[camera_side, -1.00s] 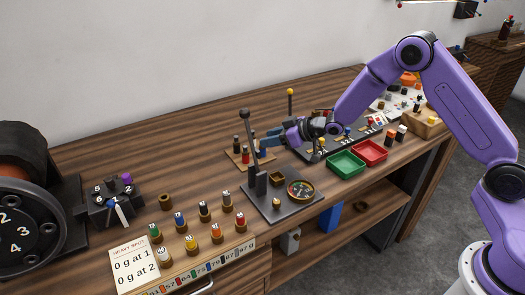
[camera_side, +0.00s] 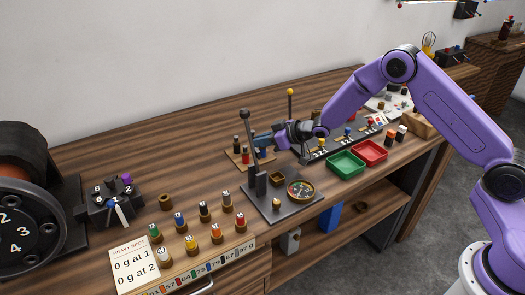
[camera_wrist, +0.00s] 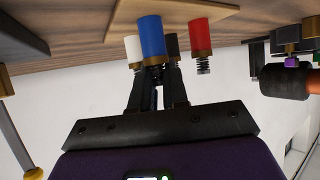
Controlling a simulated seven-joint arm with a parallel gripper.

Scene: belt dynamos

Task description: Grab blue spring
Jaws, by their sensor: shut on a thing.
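The blue spring piece (camera_wrist: 151,38), a blue cylinder with a dark coil at one end, is in the middle of the wrist view. My gripper (camera_wrist: 154,72) is shut on its coil end. In the side view my gripper (camera_side: 264,138) reaches left over the small wooden rack (camera_side: 238,160), and I cannot clearly make out the blue piece there. I cannot tell whether it is lifted from the rack. In the wrist view, a white spring piece (camera_wrist: 132,48) is left of it, a red one (camera_wrist: 201,38) right, and a dark one (camera_wrist: 171,42) behind.
A yellow-topped post (camera_side: 290,105) stands behind my gripper. A green tray (camera_side: 346,163) and a red tray (camera_side: 370,152) lie to the right.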

